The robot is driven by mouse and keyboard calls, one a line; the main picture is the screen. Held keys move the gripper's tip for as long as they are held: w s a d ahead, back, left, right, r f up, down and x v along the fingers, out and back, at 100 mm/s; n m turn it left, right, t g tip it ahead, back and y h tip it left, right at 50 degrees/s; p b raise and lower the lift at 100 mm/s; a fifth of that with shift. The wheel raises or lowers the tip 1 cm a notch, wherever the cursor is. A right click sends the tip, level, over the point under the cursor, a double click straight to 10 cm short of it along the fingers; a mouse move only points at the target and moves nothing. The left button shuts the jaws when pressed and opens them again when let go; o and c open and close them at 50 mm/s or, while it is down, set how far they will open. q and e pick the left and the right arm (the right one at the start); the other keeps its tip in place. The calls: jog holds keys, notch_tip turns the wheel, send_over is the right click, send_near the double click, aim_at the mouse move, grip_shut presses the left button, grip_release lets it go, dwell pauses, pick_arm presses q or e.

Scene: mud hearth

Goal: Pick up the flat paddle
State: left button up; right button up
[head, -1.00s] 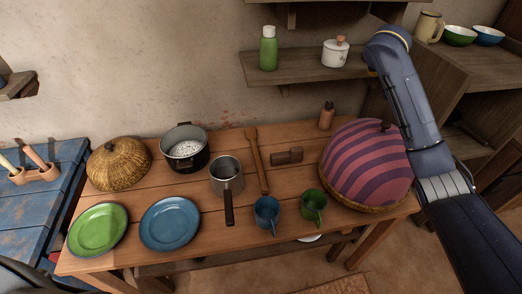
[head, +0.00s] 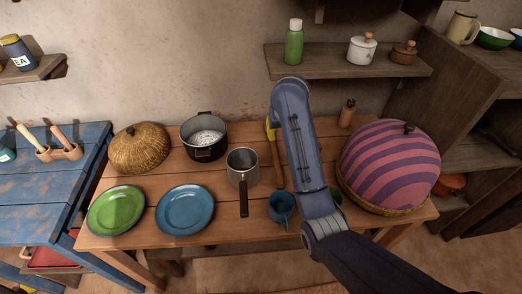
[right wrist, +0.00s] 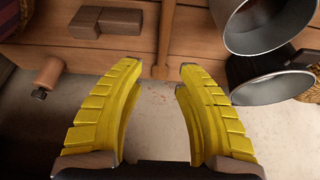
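The flat paddle (head: 279,176) is a long, thin brown wooden piece lying on the plank table. In the head view my right arm hides part of it. In the right wrist view the paddle (right wrist: 166,32) runs down from the top edge, and its end shows between the fingertips. My right gripper (head: 269,129), with yellow fingers, is over the paddle's far end near the wall. In the right wrist view the gripper (right wrist: 160,67) is open, with a wide gap and nothing held. I cannot tell whether it touches the paddle. My left gripper is not in view.
A grey saucepan (head: 243,165) and a black pot (head: 204,143) stand left of the paddle. A blue mug (head: 281,208) is near its front end. A wooden block (right wrist: 104,21) lies beside it. A striped dome (head: 392,165) stands right. A shelf (head: 345,68) hangs above.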

aim_at(275, 151)
jog(key=shift+s+a+x, duration=0.1)
jog(key=shift+a+x, duration=0.05)
jog(key=shift+x, duration=2.8)
jog(key=shift+s+a+x, duration=0.1)
jog(key=shift+a+x, duration=0.05)
jog(key=shift+x, duration=2.8)
jog(key=shift+s+a+x, duration=0.1)
jog(key=shift+a+x, duration=0.05)
jog(key=shift+x, duration=2.8)
grip_shut()
